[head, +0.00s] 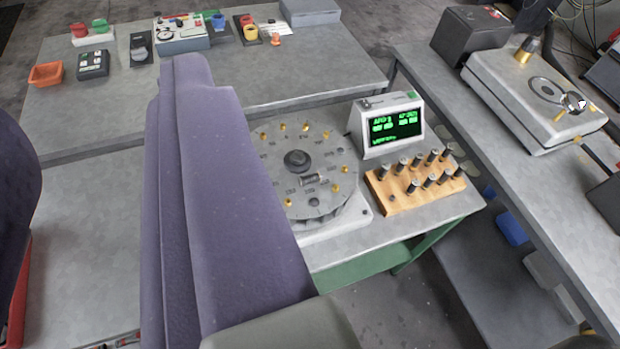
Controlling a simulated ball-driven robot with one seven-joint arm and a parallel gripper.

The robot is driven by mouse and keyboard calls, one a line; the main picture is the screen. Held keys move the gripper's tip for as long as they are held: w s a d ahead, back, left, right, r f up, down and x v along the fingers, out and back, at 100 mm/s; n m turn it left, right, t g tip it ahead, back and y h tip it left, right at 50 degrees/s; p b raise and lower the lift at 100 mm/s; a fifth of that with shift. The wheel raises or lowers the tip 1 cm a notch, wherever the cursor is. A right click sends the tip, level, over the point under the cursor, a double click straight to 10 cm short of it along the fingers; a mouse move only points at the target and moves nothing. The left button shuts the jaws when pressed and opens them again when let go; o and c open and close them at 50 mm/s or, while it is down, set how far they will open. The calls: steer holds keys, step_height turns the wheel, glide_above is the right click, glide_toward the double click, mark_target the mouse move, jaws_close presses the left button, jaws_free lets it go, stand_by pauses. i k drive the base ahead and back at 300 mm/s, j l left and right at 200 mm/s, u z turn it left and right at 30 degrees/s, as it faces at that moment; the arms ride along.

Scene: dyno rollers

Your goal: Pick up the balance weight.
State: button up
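Several small dark metal cylinders with lighter tops stand upright in a wooden block (403,205) on the bench at right of centre. They look like weights. Another short metal cylinder (313,180) lies on its side on a round grey disc (275,160) with a dark hub and brass pegs around its rim. I cannot tell which cylinder is the balance weight. A large purple padded form, probably part of my arm, covers the left part of the disc. No gripper fingertips can be made out, and nothing is seen held.
A small monitor (390,125) with green text stands behind the wooden block. A grey bench (110,120) at the back left carries tools and an orange tray (46,75). A right bench (560,215) carries a pale device (530,105). Floor shows between the benches.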

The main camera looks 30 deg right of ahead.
mark_target(316, 177)
steer(key=k+l+z, duration=0.1)
steer(key=z, duration=0.9)
steer(key=i+l+u, duration=0.35)
steer(key=i, duration=0.15)
steer(key=i+l+u, duration=0.35)
steer(key=i, duration=0.2)
steer(key=i+l+u, duration=0.35)
steer(key=i+l, duration=0.05)
steer(key=i, duration=0.05)
